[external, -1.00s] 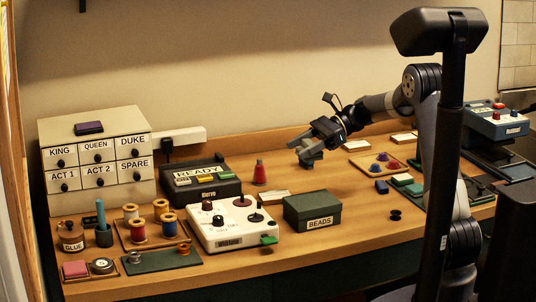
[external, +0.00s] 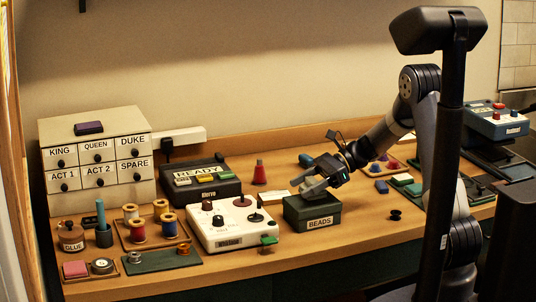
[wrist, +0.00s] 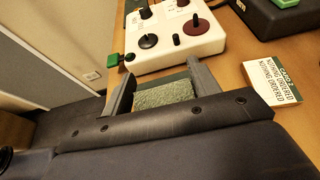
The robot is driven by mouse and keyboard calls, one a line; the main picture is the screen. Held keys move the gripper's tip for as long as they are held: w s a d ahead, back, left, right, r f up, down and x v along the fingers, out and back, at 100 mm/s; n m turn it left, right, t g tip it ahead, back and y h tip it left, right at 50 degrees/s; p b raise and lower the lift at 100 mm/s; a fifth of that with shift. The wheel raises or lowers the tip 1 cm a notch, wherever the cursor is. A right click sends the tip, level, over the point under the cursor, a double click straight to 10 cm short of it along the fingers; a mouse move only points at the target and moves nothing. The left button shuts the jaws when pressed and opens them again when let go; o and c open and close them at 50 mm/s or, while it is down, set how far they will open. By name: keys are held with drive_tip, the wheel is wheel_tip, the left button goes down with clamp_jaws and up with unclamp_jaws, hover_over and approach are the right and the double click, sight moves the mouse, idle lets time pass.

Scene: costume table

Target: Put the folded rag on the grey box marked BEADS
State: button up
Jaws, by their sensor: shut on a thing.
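The box marked BEADS (external: 296,216) looks dark grey-green in the external view and stands shut near the table's front edge. My gripper (external: 314,187) is right over its lid. In the wrist view my gripper (wrist: 163,88) is shut on the folded rag (wrist: 165,94), a rough grey-green piece held between both fingers. A strip of the dark green box lid (wrist: 181,76) shows just past the rag. In the external view the fingers hide most of the rag. I cannot tell whether the rag touches the lid.
A white control box (external: 232,226) with knobs stands just left of the BEADS box. A small white card (external: 273,197) lies behind it, and a red spool-like thing (external: 259,173) stands farther back. Free table lies to the box's right, up to small black pieces (external: 395,215).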

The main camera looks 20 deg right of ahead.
drive_tip(key=shift+f, duration=0.6)
drive_tip(key=shift+f, duration=0.15)
drive_tip(key=o, duration=1)
drive_tip(key=b+v, duration=0.1)
drive_tip(key=v, duration=1.1)
